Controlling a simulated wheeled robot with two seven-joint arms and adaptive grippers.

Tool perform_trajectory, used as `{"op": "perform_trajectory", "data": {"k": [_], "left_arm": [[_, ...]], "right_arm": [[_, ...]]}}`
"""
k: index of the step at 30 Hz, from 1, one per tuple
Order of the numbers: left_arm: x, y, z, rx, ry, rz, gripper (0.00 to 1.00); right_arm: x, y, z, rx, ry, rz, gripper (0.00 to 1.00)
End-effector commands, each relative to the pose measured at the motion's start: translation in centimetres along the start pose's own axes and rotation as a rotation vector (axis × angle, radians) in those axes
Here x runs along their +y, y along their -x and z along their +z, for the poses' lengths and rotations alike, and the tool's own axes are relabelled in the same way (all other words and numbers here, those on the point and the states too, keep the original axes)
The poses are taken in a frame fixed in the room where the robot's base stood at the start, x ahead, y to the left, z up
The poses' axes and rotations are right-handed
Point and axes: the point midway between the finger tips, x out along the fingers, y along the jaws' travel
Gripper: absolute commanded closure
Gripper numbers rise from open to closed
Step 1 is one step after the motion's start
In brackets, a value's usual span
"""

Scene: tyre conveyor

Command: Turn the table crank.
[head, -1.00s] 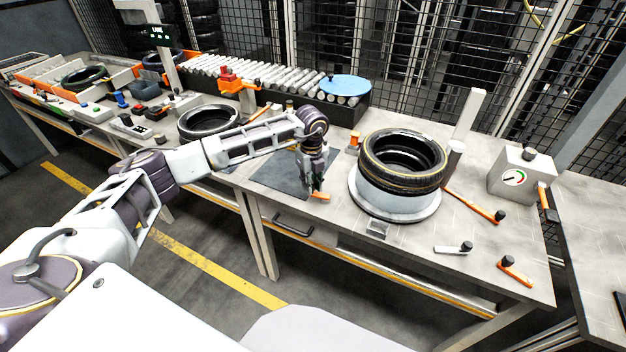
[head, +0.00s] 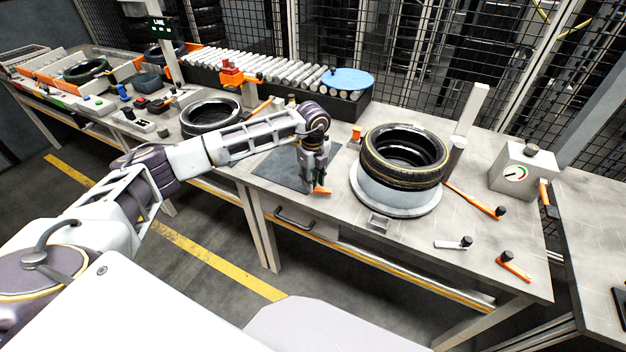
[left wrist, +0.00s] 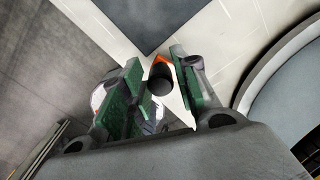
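The table crank, an orange arm (head: 322,190) with a black knob (left wrist: 160,80), is at the front of the workbench, left of the turntable (head: 415,204). A black tyre (head: 375,175) lies on the turntable. My left gripper (head: 314,182) points down over the crank. The gripper hides part of the crank in the head view. My right gripper is not in view.
Loose handles lie right of the turntable: a long orange one (head: 475,200), a pale one (head: 453,244) and a short orange one (head: 513,266). A gauge box (head: 522,172) stands behind them. Another tyre (head: 211,116) and a roller conveyor (head: 270,75) are farther left and back.

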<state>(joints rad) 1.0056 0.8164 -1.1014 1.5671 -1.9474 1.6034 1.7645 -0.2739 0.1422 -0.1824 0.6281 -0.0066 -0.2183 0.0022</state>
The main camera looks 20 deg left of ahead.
Motion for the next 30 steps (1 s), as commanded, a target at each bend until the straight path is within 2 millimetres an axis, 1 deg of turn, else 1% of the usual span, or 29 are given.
{"op": "perform_trajectory", "data": {"k": [1,2,8,11,17,23,30], "left_arm": [[0.0,0.0,0.0,0.000,0.000,0.000,0.59],[0.0,0.0,0.0,0.000,0.000,0.000,0.56],[0.0,0.0,0.0,0.000,-0.001,0.000,0.56],[0.0,0.0,0.0,0.000,-0.001,0.000,0.56],[0.0,0.6,0.0,0.000,-0.001,-0.001,0.56],[0.0,2.5,0.0,0.001,-0.001,-0.001,0.56],[-0.1,6.0,0.0,0.000,-0.001,-0.002,0.56]], "right_arm": [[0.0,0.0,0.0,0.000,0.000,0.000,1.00],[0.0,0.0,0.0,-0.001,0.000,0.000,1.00],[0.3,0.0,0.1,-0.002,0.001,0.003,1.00],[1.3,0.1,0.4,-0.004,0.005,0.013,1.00],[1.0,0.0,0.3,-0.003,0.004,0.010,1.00],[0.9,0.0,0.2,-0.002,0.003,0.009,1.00],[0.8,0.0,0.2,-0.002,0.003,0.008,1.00]]}}
